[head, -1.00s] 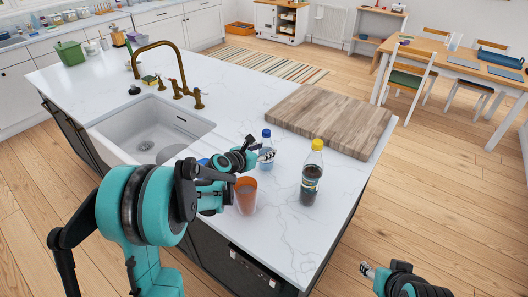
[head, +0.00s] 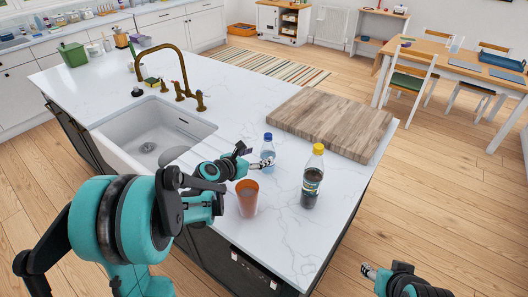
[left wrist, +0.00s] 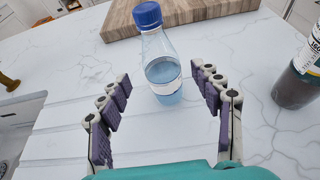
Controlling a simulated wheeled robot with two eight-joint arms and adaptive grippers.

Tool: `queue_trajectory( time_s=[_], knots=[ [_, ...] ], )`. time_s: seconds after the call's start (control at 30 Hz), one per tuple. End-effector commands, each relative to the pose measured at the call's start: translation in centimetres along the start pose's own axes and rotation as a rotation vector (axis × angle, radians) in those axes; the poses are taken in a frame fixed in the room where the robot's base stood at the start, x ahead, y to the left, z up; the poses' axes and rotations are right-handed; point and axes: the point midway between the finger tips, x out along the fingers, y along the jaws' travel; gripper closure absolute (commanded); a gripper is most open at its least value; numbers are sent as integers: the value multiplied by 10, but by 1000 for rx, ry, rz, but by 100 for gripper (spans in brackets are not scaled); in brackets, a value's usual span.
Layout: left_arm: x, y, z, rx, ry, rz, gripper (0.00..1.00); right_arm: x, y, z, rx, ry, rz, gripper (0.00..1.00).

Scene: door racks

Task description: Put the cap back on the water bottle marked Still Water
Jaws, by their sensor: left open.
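A clear water bottle (head: 268,151) with a blue cap (head: 268,137) stands upright on the white countertop. In the left wrist view the bottle (left wrist: 164,72) has the blue cap (left wrist: 147,14) sitting on its neck; I cannot tell whether it is screwed tight. Its label is too small to read. My left gripper (head: 265,162) is open beside the bottle. In the left wrist view its fingers (left wrist: 160,82) are apart on either side of the bottle's lower part, without visible contact. My right gripper (head: 368,270) is low at the bottom right, over the floor, away from the counter.
A dark bottle with a yellow cap (head: 312,180) stands right of the water bottle. An orange cup (head: 247,198) stands close in front, below my left gripper. A wooden board (head: 332,122) lies behind. The sink (head: 150,130) is on the left. The counter's front right is clear.

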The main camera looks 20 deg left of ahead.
Motion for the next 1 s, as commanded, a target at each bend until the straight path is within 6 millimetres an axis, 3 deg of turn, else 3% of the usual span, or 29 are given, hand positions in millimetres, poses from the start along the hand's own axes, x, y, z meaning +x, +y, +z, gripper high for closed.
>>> queue_trajectory(
  time_s=[0.2,0.37,1.0],
  knots=[
    [-45,1,2,-2,0,2,35,-10,0,-7,0,0,0,51],
    [-62,0,1,-2,0,0,35,-12,0,-9,0,0,0,51],
    [-66,0,0,-1,0,-1,35,-13,0,-9,0,0,0,51]
  ],
)
